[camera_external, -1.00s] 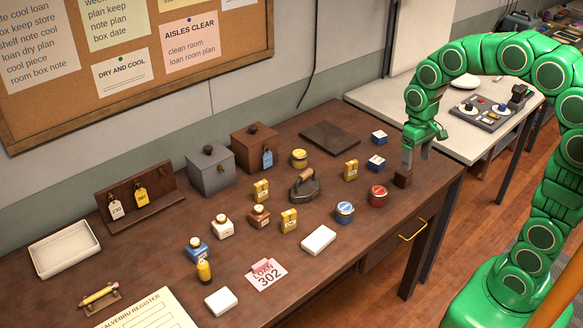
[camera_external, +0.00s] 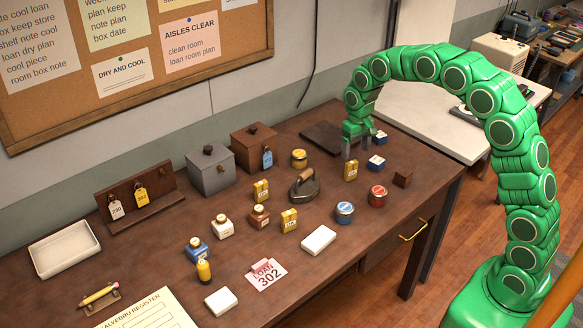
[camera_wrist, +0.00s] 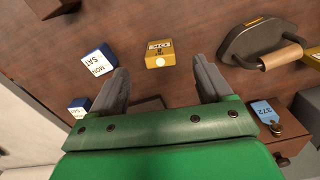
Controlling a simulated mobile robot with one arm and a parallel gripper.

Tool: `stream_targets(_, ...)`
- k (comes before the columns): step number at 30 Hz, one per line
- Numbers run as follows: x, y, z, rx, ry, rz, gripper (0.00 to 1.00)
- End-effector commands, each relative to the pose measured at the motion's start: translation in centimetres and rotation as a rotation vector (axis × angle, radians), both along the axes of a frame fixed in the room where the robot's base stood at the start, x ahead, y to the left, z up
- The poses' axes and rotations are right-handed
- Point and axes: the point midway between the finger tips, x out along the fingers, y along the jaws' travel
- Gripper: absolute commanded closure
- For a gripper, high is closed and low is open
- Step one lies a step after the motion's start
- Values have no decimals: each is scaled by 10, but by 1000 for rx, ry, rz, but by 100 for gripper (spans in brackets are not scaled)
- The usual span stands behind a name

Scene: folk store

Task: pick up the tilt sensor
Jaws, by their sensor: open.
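I cannot tell for sure which thing is the tilt sensor. Small yellow boxes with a dark-lettered label stand on the brown table (camera_external: 330,280). One yellow box (camera_external: 351,171) stands at the right; it also shows in the wrist view (camera_wrist: 159,55), upper middle, beyond the gap between my fingertips. Similar yellow boxes stand near the middle (camera_external: 261,191) and lower (camera_external: 289,221). My gripper (camera_external: 357,153) is open and empty above the table's back right part, behind the right yellow box. Both fingers show apart in the wrist view (camera_wrist: 160,75).
Blue and white blocks (camera_external: 376,164) (camera_wrist: 97,63) stand close to the right yellow box. An iron (camera_external: 304,188) (camera_wrist: 262,48) is to its left. Blue and red tins (camera_external: 345,214) (camera_external: 378,197) and a brown cube (camera_external: 403,179) are nearby. A dark board (camera_external: 322,136) lies behind.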

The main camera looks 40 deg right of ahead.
Motion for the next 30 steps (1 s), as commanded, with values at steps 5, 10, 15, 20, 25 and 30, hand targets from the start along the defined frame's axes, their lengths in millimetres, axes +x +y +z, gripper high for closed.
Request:
stream_targets(5, 18, 0, -13, 1, -6, -7, 21)
stream_targets(10, 22, 0, -21, 1, -6, -8, 21)
stream_targets(15, 20, 0, -37, 1, -5, -8, 21)
stream_targets(20, 20, -1, -45, 0, -8, -8, 21)
stream_targets(25, 15, -3, -61, 1, -6, -9, 21)
stream_targets(30, 13, -5, -84, 2, -7, -9, 21)
